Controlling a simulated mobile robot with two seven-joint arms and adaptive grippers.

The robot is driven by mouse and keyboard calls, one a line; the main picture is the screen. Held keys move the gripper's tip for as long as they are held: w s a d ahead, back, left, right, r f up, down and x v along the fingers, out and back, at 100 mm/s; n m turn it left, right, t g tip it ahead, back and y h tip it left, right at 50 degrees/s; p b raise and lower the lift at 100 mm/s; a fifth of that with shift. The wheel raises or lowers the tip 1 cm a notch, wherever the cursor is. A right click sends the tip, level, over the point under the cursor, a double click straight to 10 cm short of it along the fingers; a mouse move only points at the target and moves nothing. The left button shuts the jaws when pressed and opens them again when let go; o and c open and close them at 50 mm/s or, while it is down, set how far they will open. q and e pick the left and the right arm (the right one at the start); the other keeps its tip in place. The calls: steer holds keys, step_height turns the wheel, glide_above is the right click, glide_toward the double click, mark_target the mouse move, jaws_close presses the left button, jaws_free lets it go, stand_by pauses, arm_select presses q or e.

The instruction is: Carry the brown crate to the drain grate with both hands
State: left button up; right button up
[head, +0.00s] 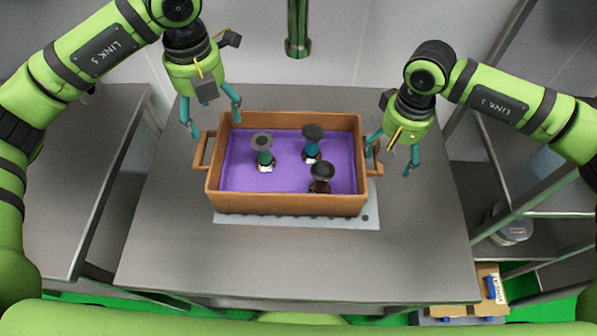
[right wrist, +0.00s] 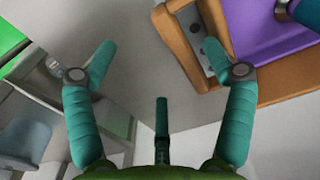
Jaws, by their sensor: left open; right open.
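The brown crate (head: 290,204) stands upright on the grey table in the head view, with a purple bottom and three dark-topped bottles inside. A light grey plate with dark holes, apparently the drain grate (head: 300,221), shows under its front edge. My left gripper (head: 216,127) is open and empty above the crate's left handle (head: 202,150), near the back left corner. My right gripper (head: 390,160) is open at the right handle (head: 379,167). In the right wrist view the handle bar (right wrist: 178,42) appears between its fingers; I cannot tell the height gap.
The grey table (head: 290,265) is bare in front of the crate. A side table (head: 75,190) stands at the left. A shelf frame (head: 530,200) stands at the right. A green pipe (head: 298,25) hangs at the back. A cardboard box (head: 490,290) sits low at the right.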

step_height(320, 180, up, 11)
stand_by(0.3)
stand_by(0.5)
